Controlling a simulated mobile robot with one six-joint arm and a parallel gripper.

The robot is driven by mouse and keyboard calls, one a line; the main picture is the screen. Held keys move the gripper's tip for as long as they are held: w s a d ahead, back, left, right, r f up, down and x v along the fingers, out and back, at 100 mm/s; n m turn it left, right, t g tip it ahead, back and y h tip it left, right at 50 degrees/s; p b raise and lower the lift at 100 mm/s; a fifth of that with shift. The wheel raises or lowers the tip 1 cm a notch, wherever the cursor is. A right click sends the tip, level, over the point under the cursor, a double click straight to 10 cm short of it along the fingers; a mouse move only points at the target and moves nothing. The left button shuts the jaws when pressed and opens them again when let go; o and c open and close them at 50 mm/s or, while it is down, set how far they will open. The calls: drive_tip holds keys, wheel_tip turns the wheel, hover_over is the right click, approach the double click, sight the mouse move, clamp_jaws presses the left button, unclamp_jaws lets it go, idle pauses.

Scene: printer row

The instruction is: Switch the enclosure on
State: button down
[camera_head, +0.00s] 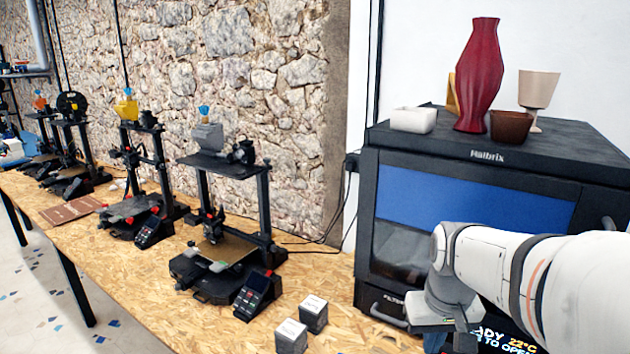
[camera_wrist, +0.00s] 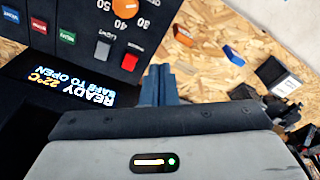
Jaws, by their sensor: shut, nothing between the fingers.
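The enclosure (camera_head: 400,180) is a black box with a blue-tinted front window, at the right of the head view. Its control panel (camera_wrist: 80,22) shows upside down in the wrist view. It has an orange knob (camera_wrist: 124,9) with a number scale, a grey switch (camera_wrist: 103,49) marked LIGHT and a red switch (camera_wrist: 130,62) beside it. Blue, red and green buttons sit further left. The lit display (camera_wrist: 70,92) reads READY, 22°C, SAFE TO OPEN. My gripper (camera_wrist: 158,84) is shut and empty, near the red switch; contact cannot be told. In the head view my gripper (camera_head: 450,342) hides part of the enclosure's lower front.
A red vase (camera_head: 480,75), a white bowl (camera_head: 413,120), a brown pot (camera_head: 511,126) and a beige goblet (camera_head: 537,90) stand on the enclosure. Printers (camera_head: 225,255) line the bench to the left. Two small grey-white blocks (camera_head: 291,337) lie near the enclosure.

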drive_tip(key=s+a+f+t+b, duration=0.1)
drive_tip(key=s+a, duration=0.5)
drive_tip(key=s, duration=0.1)
drive_tip(key=shift+s+f+t, duration=0.35)
drive_tip(key=shift+s+t, duration=0.05)
drive_tip(key=shift+d, duration=0.1)
